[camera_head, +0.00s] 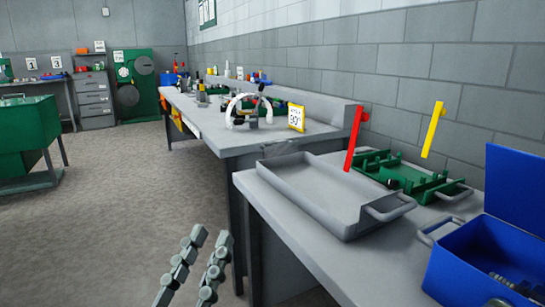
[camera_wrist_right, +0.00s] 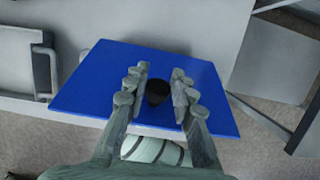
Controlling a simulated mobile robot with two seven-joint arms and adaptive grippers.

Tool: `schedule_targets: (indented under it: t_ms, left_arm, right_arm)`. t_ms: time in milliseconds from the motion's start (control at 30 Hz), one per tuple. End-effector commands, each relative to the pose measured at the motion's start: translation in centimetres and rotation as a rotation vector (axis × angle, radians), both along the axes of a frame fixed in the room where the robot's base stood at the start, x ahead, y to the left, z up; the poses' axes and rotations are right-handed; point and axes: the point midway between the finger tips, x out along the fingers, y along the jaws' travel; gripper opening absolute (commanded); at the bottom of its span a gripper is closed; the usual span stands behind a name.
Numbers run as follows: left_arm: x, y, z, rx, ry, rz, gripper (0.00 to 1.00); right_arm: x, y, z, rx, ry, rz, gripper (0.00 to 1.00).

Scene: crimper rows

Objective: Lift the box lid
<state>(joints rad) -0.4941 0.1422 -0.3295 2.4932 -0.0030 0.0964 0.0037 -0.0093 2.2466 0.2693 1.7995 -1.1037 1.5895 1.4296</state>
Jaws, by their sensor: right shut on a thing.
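The blue box (camera_head: 480,262) stands on the grey table at the lower right of the head view, with dark metal parts inside. Its blue lid (camera_head: 516,192) is raised and tilted up at the back. In the right wrist view the blue lid (camera_wrist_right: 205,95) fills the middle, with a dark round knob (camera_wrist_right: 157,90) on it. My right gripper (camera_wrist_right: 159,72) is shut on this knob, one finger on each side. It does not show in the head view. My left gripper (camera_head: 212,238) is open and empty over the floor, left of the table.
A grey tray (camera_head: 310,193) with handles lies left of the box. Behind it are a green tray (camera_head: 412,182), a red post (camera_head: 354,140) and a yellow post (camera_head: 433,130). The brick wall is behind the table.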

Motion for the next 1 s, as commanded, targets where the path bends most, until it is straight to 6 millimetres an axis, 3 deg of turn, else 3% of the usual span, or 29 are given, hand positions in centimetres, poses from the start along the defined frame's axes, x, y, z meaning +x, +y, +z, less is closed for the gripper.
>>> schedule_targets:
  t_ms: [267,500,567,1000]
  left_arm:
    - [0.0,0.0,0.2,0.0,0.0,0.0,0.23]
    - [0.0,0.0,0.7,0.0,0.0,0.0,0.23]
    - [0.0,0.0,0.8,0.0,0.0,0.0,0.23]
    - [0.0,0.0,2.0,0.0,0.0,0.0,0.23]
  right_arm:
    - [0.2,-0.2,0.3,-0.001,-0.005,-0.001,0.11]
    - [1.0,-1.7,0.3,0.0,-0.006,-0.002,0.1]
    - [1.2,-2.1,0.3,-0.001,-0.005,-0.001,0.0]
    - [2.5,-4.8,0.1,0.001,-0.001,-0.001,0.0]
